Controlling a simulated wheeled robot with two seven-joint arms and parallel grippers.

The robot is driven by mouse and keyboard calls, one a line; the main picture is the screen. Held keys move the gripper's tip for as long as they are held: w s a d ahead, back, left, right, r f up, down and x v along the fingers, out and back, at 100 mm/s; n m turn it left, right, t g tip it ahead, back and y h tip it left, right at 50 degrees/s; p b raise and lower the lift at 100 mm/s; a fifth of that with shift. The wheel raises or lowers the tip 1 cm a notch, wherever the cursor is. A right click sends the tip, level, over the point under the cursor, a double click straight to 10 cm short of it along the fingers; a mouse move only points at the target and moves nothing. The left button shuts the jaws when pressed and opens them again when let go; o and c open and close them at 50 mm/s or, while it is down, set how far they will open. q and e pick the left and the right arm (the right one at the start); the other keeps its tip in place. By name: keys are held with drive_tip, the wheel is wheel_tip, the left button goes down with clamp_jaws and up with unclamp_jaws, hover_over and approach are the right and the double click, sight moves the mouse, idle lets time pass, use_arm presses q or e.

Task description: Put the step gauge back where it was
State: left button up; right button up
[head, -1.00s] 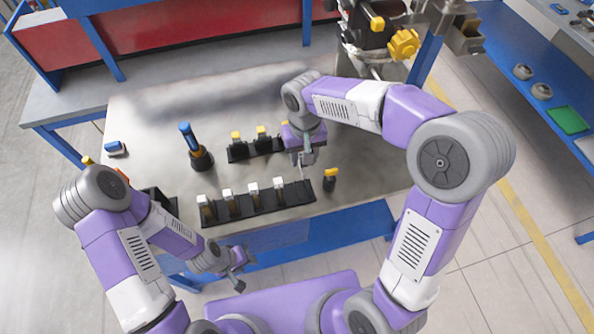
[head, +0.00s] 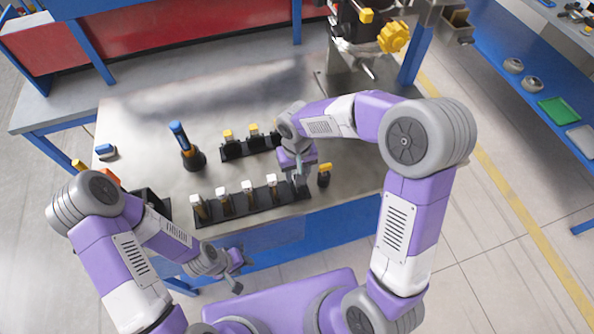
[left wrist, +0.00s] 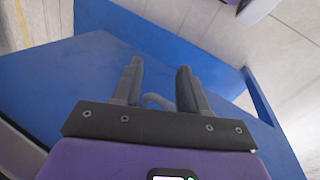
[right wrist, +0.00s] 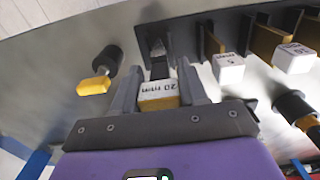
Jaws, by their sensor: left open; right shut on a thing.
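My right gripper (right wrist: 158,92) is shut on a step gauge with a white and yellow end marked "20 mm" (right wrist: 158,103). In the head view this gripper (head: 299,182) is at the right end of the front black rack (head: 236,215). The held gauge's far end is close to the rack's dark slot in the right wrist view; I cannot tell whether it is seated. Several white-topped gauges (head: 247,187) stand upright in the rack to the left; one shows near the gripper (right wrist: 228,68). My left gripper (head: 238,272) is open and empty in front of the table (left wrist: 155,90).
A black piece with a yellow top (head: 324,175) stands just right of the right gripper. Behind is a second rack (head: 236,153) with yellow-topped pieces. A blue-handled tool (head: 185,145) stands upright at left.

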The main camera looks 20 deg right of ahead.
drive_tip(key=o, duration=0.7)
drive_tip(key=shift+f, duration=0.15)
drive_tip(key=o, duration=0.5)
drive_tip(key=shift+c, duration=0.2)
drive_tip(key=shift+r, duration=0.2)
wheel_tip(320, 180, up, 12)
drive_tip(key=shift+p, duration=0.95)
